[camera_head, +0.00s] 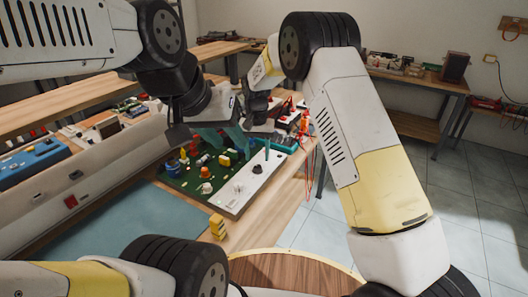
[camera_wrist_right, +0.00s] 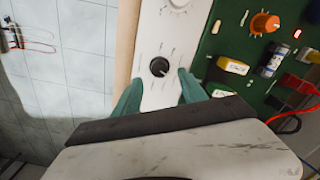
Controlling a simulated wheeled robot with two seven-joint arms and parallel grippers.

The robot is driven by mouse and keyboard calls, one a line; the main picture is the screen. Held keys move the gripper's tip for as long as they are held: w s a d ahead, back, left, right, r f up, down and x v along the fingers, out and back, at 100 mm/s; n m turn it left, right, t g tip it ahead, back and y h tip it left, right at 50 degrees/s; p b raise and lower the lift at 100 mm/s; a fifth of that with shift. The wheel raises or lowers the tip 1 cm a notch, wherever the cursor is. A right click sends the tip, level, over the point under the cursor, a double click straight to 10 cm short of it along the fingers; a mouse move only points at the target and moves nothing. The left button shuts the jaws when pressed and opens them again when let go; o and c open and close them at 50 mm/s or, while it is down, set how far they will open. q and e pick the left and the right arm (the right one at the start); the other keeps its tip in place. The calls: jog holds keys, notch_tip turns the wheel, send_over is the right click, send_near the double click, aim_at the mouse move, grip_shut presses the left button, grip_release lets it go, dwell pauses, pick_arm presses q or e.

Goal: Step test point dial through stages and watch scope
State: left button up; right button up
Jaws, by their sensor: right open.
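The test point dial (camera_head: 257,169) is a small black knob with a pale pointer on the white strip of a green circuit board panel. It also shows in the right wrist view (camera_wrist_right: 159,67), with printed marks around it. My right gripper (camera_head: 254,147) is open just above the strip. In the right wrist view its teal fingers (camera_wrist_right: 160,97) are apart, short of the dial in the picture; contact cannot be told. I cannot pick out the scope.
A white knob (camera_head: 237,190) sits nearer me on the strip. Coloured components and a yellow block (camera_head: 217,227) are close by. A blue instrument (camera_head: 33,160) stands at left. Red leads hang at the bench's right edge, and tiled floor (camera_head: 470,200) lies open beyond.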

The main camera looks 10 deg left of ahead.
aim_at(258, 166)
notch_tip(258, 166, up, 4)
jog(key=shift+f, duration=0.2)
jog(key=shift+d+r, duration=0.15)
jog(key=shift+r, duration=0.05)
jog(key=s+d+r+t+y, duration=0.1)
jog(key=s+d+r, duration=0.4)
jog(key=d+r, duration=0.4)
jog(key=s+d+r+t+y, duration=0.1)
jog(key=s+d+r, duration=0.4)
jog(key=d+r, duration=0.4)
jog(key=s+d+r+t, duration=0.1)
jog(key=s+d, duration=0.3)
jog(key=s, duration=0.5)
jog(key=s+d+r+t, duration=0.1)
jog(key=s+d+t, duration=0.2)
jog(key=s, duration=0.7)
jog(key=shift+s+d+r, duration=0.15)
jog(key=shift+s+d, duration=0.05)
jog(key=shift+d, duration=1)
